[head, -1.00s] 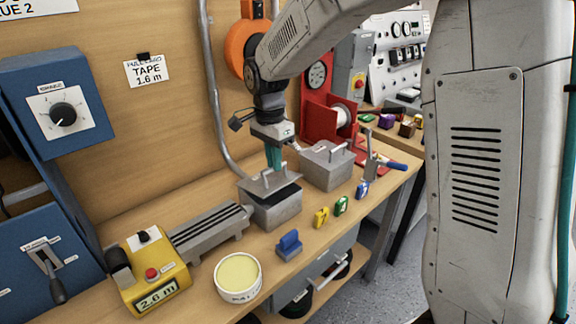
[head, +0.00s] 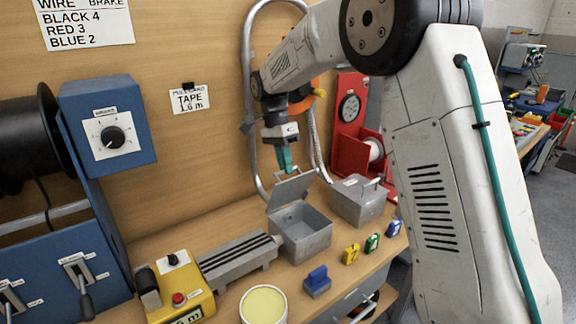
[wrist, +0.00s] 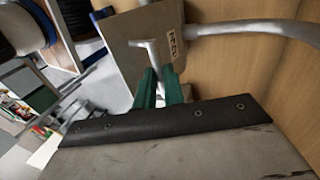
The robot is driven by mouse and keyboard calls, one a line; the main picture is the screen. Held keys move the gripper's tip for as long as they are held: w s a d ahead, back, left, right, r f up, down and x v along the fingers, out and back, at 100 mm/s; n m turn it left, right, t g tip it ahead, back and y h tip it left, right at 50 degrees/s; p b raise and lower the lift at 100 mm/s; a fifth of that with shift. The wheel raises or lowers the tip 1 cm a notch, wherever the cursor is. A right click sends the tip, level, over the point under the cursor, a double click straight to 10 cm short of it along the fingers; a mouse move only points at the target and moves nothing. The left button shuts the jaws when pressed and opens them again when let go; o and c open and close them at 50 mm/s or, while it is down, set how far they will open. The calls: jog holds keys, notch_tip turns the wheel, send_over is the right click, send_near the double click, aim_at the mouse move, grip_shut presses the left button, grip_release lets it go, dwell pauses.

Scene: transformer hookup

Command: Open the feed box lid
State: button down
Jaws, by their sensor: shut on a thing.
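The open grey metal box (head: 306,240) stands on the bench, its inside showing. Its lid (head: 290,190) is swung up and tilted back toward the wall. My gripper (head: 287,170) is above the box, its teal fingers shut on the lid handle. In the wrist view the fingers (wrist: 158,88) are closed around the lid's metal handle (wrist: 151,52). The lid (wrist: 125,48) there bears a small label too blurred to read surely. The hinge is hidden in the head view.
A second grey box (head: 358,203) with its lid shut stands close on the right. A slotted grey rail (head: 240,259) and a yellow device (head: 185,296) are on the left. Blue, yellow and green blocks and a round tub (head: 264,305) line the front. A conduit runs behind.

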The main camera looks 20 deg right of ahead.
jog(key=shift+w+a+f, duration=0.15)
jog(key=shift+w+f, duration=0.05)
jog(key=shift+f, duration=0.2)
jog(key=c, duration=1.5)
grip_release()
jog(key=shift+w, duration=0.1)
jog(key=shift+r, duration=0.25)
jog(key=v, duration=0.7)
jog(key=shift+w+r, duration=0.15)
jog(key=shift+r, duration=0.15)
